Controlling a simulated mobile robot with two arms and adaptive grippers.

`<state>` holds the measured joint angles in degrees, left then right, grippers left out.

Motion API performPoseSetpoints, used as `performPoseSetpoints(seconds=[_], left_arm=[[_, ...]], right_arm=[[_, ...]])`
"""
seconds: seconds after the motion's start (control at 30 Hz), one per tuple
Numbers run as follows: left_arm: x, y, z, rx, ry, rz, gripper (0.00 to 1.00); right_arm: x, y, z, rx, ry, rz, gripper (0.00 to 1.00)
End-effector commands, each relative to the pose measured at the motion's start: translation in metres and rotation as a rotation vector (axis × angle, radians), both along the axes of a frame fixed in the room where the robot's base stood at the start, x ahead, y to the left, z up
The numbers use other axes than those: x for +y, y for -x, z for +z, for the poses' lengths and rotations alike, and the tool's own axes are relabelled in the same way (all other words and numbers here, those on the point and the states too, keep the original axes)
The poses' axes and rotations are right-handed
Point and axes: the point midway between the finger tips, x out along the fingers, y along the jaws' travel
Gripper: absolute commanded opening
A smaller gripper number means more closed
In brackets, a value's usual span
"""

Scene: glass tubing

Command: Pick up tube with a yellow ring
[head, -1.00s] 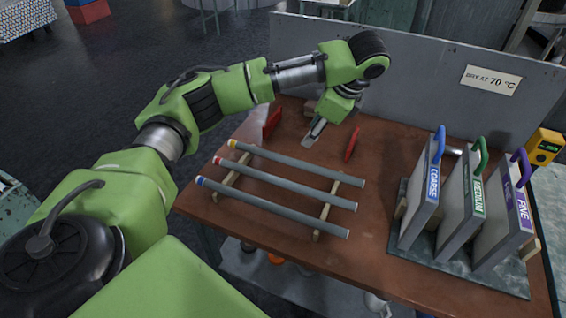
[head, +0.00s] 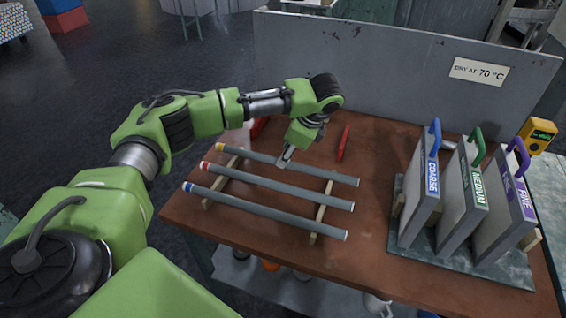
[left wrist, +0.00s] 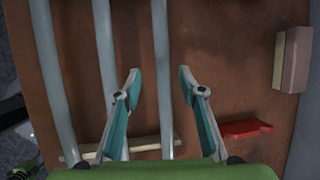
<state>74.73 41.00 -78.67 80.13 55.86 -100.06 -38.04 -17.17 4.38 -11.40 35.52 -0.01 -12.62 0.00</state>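The grey tube with a yellow ring (head: 320,173) at its left end lies farthest back of three parallel tubes. My left gripper (head: 284,162) is over its middle. In the left wrist view my left gripper (left wrist: 160,74) is open, and a grey tube (left wrist: 160,35) runs through the gap between its fingertips. No ring shows there. How far the fingertips are above the tube is hard to tell. The red-ringed tube (head: 290,189) and the blue-ringed tube (head: 285,217) lie nearer in the head view. My right gripper is not in view.
Wooden rails (head: 321,213) carry the tubes on the brown table (head: 370,235). A red tool (head: 343,143) lies just behind them. Coarse, medium and fine slabs (head: 420,195) stand at the right. A grey panel (head: 400,85) closes the back.

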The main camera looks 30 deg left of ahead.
Motion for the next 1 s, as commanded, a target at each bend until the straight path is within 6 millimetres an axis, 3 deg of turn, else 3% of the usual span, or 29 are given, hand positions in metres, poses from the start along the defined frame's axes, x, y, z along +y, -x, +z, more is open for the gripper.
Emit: performPoseSetpoints(seconds=[0.33,0.63,0.8,1.0], left_arm=[[0.019,-0.008,-0.040,0.002,-0.001,0.002,0.37],[0.021,-0.009,-0.046,0.000,0.000,0.000,0.37],[0.021,-0.009,-0.046,0.000,0.000,0.000,0.00],[0.021,-0.009,-0.045,0.000,0.000,0.000,0.00]], right_arm=[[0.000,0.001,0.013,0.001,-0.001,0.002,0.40],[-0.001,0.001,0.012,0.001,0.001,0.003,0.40],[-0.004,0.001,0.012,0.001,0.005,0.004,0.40],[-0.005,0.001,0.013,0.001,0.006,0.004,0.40]])
